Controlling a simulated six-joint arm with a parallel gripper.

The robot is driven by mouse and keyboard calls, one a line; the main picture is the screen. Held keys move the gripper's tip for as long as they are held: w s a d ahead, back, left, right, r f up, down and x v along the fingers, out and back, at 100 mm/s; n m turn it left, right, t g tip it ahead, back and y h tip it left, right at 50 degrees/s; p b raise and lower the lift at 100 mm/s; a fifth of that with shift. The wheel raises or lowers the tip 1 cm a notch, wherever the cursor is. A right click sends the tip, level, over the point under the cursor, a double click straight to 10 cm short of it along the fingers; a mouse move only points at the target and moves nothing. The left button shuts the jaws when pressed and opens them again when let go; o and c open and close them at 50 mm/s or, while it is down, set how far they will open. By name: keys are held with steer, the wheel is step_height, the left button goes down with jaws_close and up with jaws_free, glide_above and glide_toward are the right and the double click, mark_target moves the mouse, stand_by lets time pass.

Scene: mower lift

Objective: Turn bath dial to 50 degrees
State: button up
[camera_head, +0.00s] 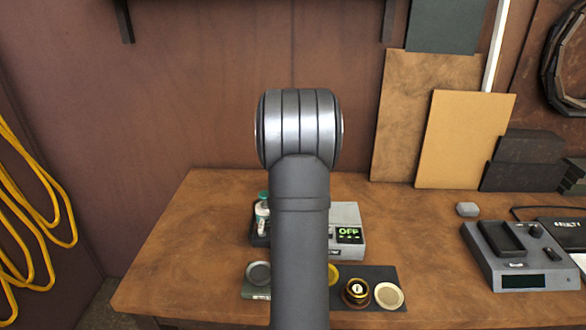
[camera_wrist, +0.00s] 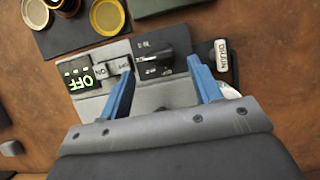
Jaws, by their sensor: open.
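The bath (camera_head: 346,214) is a grey box on the bench, partly hidden behind my arm in the head view. Its green display (camera_head: 348,235) reads OFF. The wrist view shows the display (camera_wrist: 82,80) upside down, and the black bath dial (camera_wrist: 155,50) on a dark panel with small white marks. I cannot read the dial's setting. My gripper (camera_wrist: 161,66) is open, its two blue fingers apart over the bath, near the dial's panel. The fingers appear empty, and contact with the dial cannot be told. The gripper and dial are hidden in the head view.
A white bottle (camera_head: 262,214) with a green cap stands left of the bath. In front, a dark mat (camera_head: 383,273) holds round brass pieces, with a greenish box (camera_head: 256,292) to its left. A grey device (camera_head: 520,262) stands at right. The bench's left side is clear.

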steer(key=v, duration=1.3)
steer(key=s+r, duration=0.3)
steer(key=s, duration=0.5)
steer(key=shift+d, duration=0.25)
stand_by(1.3)
steer(key=shift+r, duration=0.25)
stand_by(1.9)
